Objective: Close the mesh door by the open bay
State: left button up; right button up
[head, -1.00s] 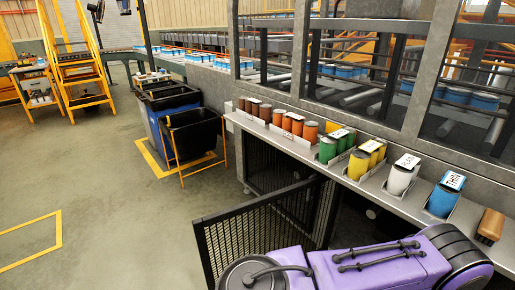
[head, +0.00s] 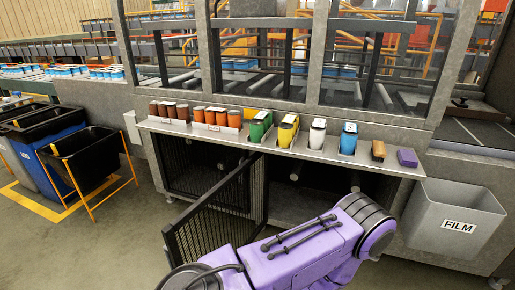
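The black mesh door (head: 213,215) stands swung out from the cabinet under the steel shelf. Its hinge side is near the middle of the cabinet front and its free edge points toward me, at lower left. The open bay (head: 310,196) is the dark space to the right of the door. My purple arm crosses the bottom of the view in front of the bay and overlaps the lower part of the door; I cannot tell whether it touches the door. Neither gripper is in view.
A grey bin marked FILM (head: 452,215) is at the right. Black bins (head: 85,160) stand at the left. Open floor lies left of the door.

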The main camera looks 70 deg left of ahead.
aim_at(172, 252)
jog(key=z, duration=1.85)
jog(key=k, duration=2.65)
jog(key=u, duration=2.45)
jog(key=i, duration=0.5)
jog(key=z, duration=1.55)
jog(key=k, duration=0.75)
jog(key=u, duration=0.55)
